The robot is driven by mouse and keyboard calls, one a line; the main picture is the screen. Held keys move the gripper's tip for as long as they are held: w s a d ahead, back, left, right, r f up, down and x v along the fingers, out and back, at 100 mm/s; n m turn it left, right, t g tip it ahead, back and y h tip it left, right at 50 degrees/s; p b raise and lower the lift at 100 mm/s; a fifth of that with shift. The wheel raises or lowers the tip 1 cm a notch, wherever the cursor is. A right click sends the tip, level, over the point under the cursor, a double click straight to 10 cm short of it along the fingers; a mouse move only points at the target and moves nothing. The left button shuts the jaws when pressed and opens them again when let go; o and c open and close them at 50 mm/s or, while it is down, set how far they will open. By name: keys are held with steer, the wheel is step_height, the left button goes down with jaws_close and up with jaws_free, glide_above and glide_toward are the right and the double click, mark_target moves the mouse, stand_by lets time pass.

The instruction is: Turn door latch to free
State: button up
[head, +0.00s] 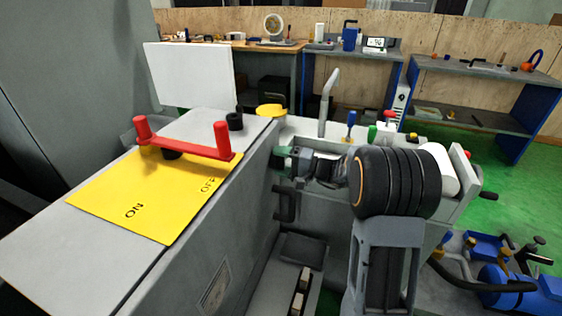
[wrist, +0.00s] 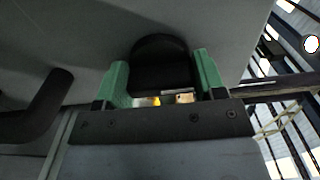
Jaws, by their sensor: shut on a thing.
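In the wrist view, the two green fingers of my gripper (wrist: 160,78) stand on either side of a dark, round-topped piece, the door latch (wrist: 160,48), on a grey panel. The gripper is shut on it. The lower part of the latch is hidden in shadow between the fingers. In the head view, my gripper (head: 284,158) meets the side of the grey machine housing (head: 225,215), and the latch itself is hidden there. Which way the latch is turned cannot be told.
A black bar handle (head: 285,203) is just below my gripper; it shows at left in the wrist view (wrist: 42,108). A red two-knob lever (head: 185,148) lies over a yellow plate (head: 120,205) on the housing. A blue machine (head: 510,287) stands at lower right on green floor.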

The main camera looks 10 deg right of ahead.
steer(key=m+p, duration=0.2)
steer(key=m, duration=0.2)
steer(key=shift+r+m, duration=0.1)
steer(key=shift+m, duration=0.3)
steer(key=m+p, duration=0.3)
steer(key=m, duration=0.1)
steer(key=shift+m, duration=0.3)
steer(key=m+p, duration=0.4)
steer(key=m, duration=0.1)
steer(key=shift+m+p, duration=1.25)
steer(key=shift+m, duration=0.45)
steer(key=shift+f, duration=0.2)
steer(key=o, duration=0.9)
steer(key=shift+r, duration=0.1)
steer(key=shift+d, duration=0.1)
